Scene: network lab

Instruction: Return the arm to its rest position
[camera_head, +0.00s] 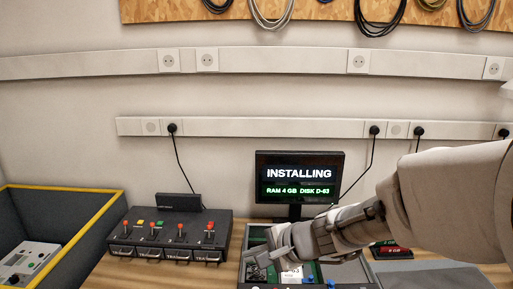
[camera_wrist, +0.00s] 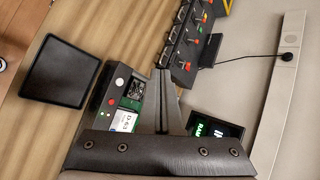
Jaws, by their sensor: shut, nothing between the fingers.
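My arm reaches in from the right in the head view. My gripper (camera_head: 272,243) is above the open computer case (camera_head: 254,233) and hides part of it. In the wrist view my gripper (camera_wrist: 164,76) has its dark fingers together with nothing between them. Beside the fingers, the open case (camera_wrist: 107,100) shows a white disk labelled D-63 (camera_wrist: 124,121), a green board and a red button. Whether the fingers touch the case cannot be told.
A monitor (camera_head: 299,163) behind the case reads "INSTALLING, RAM 4 GB, DISK D-63". A dark unit with red levers (camera_head: 168,228) stands left. A yellow-rimmed bin (camera_head: 92,231) is at far left. Labelled modules (camera_head: 393,252) lie right, partly behind my arm. A black pad (camera_wrist: 60,72) shows in the wrist view.

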